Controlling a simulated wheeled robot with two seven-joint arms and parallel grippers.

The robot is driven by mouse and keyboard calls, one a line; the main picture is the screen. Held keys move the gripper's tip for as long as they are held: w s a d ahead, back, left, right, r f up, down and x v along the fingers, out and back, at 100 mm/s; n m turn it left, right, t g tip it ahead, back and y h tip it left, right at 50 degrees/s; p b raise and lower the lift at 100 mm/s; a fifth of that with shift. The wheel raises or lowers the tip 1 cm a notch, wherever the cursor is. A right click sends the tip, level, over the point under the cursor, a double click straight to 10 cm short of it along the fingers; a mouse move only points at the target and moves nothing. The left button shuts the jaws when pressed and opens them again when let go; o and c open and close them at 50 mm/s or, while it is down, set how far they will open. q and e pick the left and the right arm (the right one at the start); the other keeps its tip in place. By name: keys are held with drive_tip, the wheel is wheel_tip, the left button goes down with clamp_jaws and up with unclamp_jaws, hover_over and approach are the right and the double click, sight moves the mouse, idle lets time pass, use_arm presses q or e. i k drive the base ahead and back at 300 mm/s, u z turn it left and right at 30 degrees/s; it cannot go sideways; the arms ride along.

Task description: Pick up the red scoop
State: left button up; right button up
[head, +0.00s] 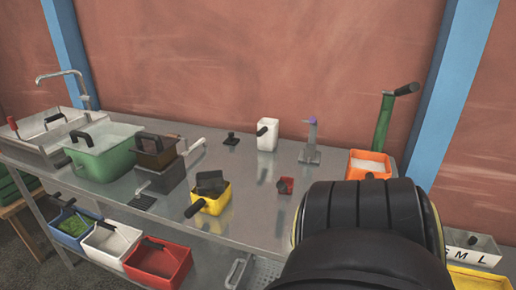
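A small red, open-topped piece (285,186) with a dark inside sits on the metal tabletop (245,165), right of the middle. It looks like a small scoop, but it is too small to make out a handle. I cannot tell whether that handle belongs to a scoop. A black link of my arm fills the lower right and hides part of the table. Neither gripper shows.
A yellow container (212,198) with a black handle stands left of the small red piece. A white container (267,134), a grey stand (310,145) and an orange bin (369,164) stand behind. A green bin (105,152) and sink (45,138) are left.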

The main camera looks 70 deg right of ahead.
sight(285, 186)
drive_tip(key=i, duration=0.35)
drive_tip(key=z, duration=0.9)
